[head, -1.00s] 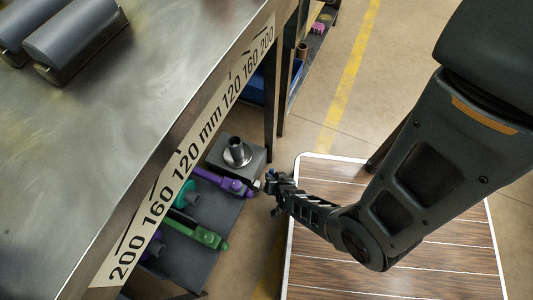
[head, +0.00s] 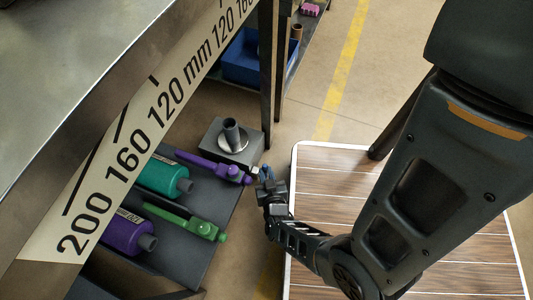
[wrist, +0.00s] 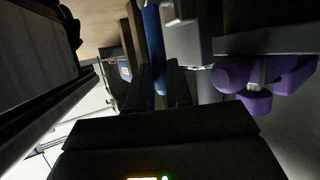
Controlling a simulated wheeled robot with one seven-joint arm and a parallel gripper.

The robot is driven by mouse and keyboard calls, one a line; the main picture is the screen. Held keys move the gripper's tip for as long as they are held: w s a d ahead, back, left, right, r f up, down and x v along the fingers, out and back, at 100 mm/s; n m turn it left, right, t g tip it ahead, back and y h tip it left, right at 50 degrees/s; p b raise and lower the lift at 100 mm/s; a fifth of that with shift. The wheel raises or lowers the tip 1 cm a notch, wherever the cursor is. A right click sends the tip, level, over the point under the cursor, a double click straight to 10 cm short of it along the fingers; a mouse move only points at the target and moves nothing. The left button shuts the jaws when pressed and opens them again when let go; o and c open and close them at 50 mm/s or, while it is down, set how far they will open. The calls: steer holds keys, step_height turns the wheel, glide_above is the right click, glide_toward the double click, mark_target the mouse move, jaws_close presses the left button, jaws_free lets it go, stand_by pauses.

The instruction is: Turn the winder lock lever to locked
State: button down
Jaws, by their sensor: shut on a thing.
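The winder, a grey block with an upright dark spindle on a round metal flange (head: 232,137), stands on the low shelf in the head view. A slim blue bar, which looks like its lock lever (wrist: 152,40), runs between the dark fingers of my gripper (wrist: 158,88) in the wrist view. My gripper is shut on this bar. In the head view my gripper (head: 265,180) is at the shelf's right edge, just below and right of the winder block. Its fingertips are small there, and the lever's angle and its joint to the winder are hard to make out.
A purple clamp-like tool (head: 222,170) lies close left of my gripper; its purple parts (wrist: 245,80) fill the wrist view's right. A green tool (head: 200,228) and teal (head: 160,177) and purple (head: 125,235) cylinders share the shelf. The metal table (head: 60,60) overhangs it.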

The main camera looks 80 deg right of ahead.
steer(key=shift+f, duration=0.1)
steer(key=c, duration=1)
jaws_free()
steer(key=shift+c, duration=0.2)
steer(key=p+v, duration=0.2)
steer(key=v, duration=0.6)
